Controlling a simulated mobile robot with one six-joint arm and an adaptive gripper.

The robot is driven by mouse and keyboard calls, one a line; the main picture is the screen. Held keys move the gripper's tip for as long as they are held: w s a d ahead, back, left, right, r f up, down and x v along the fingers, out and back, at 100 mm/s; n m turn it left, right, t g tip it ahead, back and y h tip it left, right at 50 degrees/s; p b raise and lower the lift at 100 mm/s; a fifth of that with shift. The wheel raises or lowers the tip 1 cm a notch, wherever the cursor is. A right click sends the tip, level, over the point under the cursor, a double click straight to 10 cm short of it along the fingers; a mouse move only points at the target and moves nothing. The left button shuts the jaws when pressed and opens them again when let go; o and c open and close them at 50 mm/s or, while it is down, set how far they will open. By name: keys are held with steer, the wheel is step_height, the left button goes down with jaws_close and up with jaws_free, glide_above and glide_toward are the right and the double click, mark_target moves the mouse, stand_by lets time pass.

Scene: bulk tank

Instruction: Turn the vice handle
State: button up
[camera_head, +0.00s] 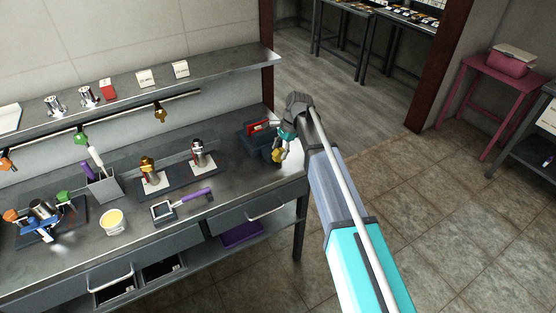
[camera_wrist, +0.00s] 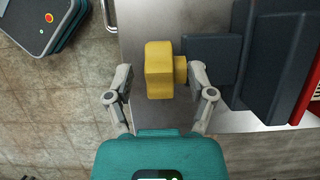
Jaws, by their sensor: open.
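The yellow vice handle (camera_wrist: 158,70) is a blocky knob in the wrist view, joined by a short yellow neck to the dark grey vice (camera_wrist: 212,68). In the head view the vice (camera_head: 257,143), with a red part on it, sits at the right end of the workbench. The handle (camera_head: 277,156) shows there beside my gripper (camera_head: 284,148). My gripper (camera_wrist: 160,76) is open in the wrist view, one finger on each side of the handle. The left finger has a clear gap to it; the right fingertip is close to the neck, and I cannot tell whether it touches.
The workbench (camera_head: 235,178) also holds a purple-handled tool (camera_head: 185,202), gold (camera_head: 150,169) and silver (camera_head: 198,152) portafilter-like pieces, and a white tub (camera_head: 112,221). A shelf (camera_head: 215,74) runs above. The floor to the right is clear up to a pink table (camera_head: 497,75).

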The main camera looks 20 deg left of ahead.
steer(key=shift+b+x, duration=0.7)
steer(key=shift+x, duration=0.45)
jaws_close()
